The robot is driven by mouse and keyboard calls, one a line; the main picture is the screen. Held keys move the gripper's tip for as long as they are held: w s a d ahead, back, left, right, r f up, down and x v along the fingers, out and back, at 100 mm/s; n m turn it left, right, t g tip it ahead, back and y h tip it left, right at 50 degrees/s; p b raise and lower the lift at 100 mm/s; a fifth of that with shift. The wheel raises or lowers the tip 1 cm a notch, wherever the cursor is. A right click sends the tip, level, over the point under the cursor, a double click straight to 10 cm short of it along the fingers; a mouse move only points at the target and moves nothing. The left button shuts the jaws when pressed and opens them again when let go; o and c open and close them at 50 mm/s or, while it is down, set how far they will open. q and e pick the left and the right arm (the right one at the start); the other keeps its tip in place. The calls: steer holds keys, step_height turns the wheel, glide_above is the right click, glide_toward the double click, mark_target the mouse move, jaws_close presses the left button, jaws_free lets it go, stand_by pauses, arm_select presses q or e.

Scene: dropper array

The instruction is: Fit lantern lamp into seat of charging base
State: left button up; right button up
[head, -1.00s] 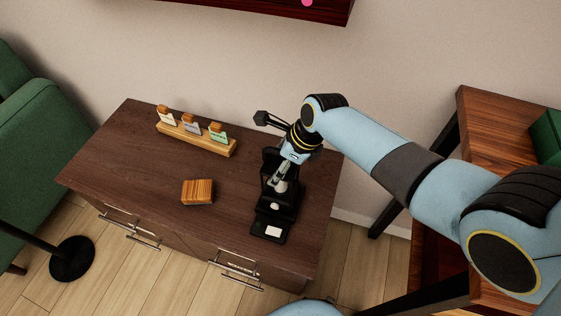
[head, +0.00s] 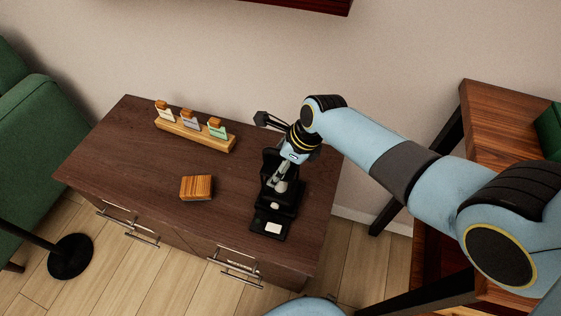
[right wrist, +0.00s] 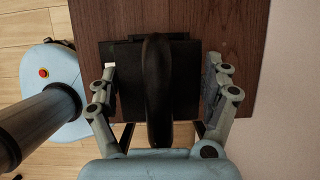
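A black device (head: 270,228) with a white label stands at the right part of the brown cabinet top. I cannot separate lantern lamp from charging base in it. My right gripper (head: 281,186) is down over its back part, in front of a black upright piece (head: 269,158). In the right wrist view a dark rounded bar (right wrist: 158,90) runs between the widely spread fingers of my right gripper (right wrist: 160,88), with gaps on both sides. A wider black slab (right wrist: 130,85) lies beyond it. Finger contact is unclear. My left gripper is out of view.
A wooden rack (head: 196,136) with several tagged wooden-topped pieces stands at the back of the cabinet. A small wooden block (head: 196,187) lies left of the black device. The cabinet top (head: 120,165) is clear at left. A wooden table (head: 500,125) stands at right.

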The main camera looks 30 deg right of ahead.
steer(key=shift+o, duration=1.4)
steer(key=shift+s, duration=0.1)
steer(key=v, duration=1.2)
